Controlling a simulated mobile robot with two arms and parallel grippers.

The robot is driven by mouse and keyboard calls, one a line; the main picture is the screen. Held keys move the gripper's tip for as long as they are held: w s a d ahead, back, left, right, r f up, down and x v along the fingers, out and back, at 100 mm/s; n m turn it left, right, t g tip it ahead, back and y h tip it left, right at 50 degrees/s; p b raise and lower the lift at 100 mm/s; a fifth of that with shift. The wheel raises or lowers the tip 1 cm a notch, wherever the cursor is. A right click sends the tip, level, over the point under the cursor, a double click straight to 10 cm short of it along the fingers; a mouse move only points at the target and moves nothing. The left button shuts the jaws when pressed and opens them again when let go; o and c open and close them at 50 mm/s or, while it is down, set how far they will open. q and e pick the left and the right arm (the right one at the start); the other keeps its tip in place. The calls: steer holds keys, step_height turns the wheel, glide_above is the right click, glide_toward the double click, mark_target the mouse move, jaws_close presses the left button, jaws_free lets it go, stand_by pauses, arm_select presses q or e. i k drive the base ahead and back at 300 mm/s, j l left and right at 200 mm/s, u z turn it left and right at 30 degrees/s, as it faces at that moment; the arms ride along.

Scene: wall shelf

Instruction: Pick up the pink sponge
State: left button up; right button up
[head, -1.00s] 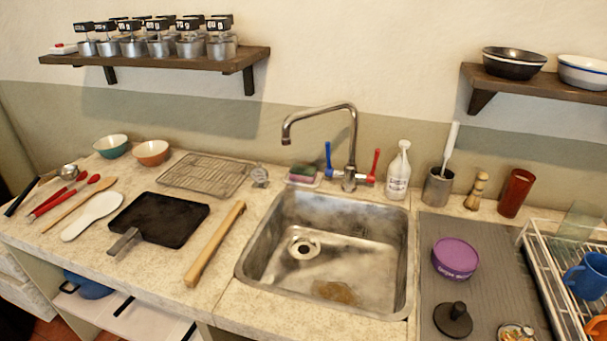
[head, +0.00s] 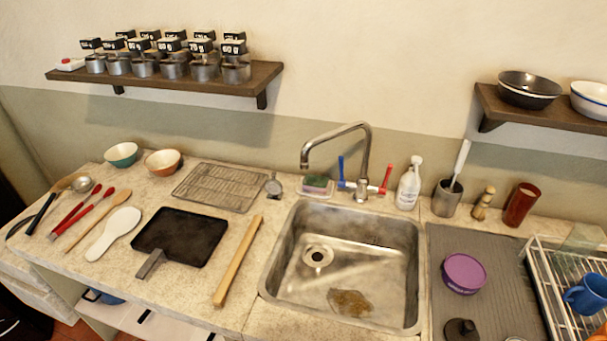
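A small sponge (head: 316,181) with a dark green top and a pinkish lower part sits behind the sink, left of the tap. It rests on a small pale dish (head: 304,191) at the sink's back edge. The sponge is small in the head view, so its exact shape is hard to tell. Neither of my grippers shows in the head view.
The steel sink (head: 350,250) has a curved tap (head: 366,150) with blue and red handles right of the sponge. A small dial (head: 273,187) and wire rack (head: 219,186) stand left of it. A soap bottle (head: 409,187) stands right. A shelf (head: 180,80) hangs above.

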mark_target(317, 184)
steer(key=i+j+z, duration=0.15)
steer(key=j+z, duration=0.2)
steer(key=i+j+z, duration=0.1)
steer(key=j+z, duration=0.25)
steer(key=i+j+z, duration=0.1)
steer(key=j+z, duration=0.25)
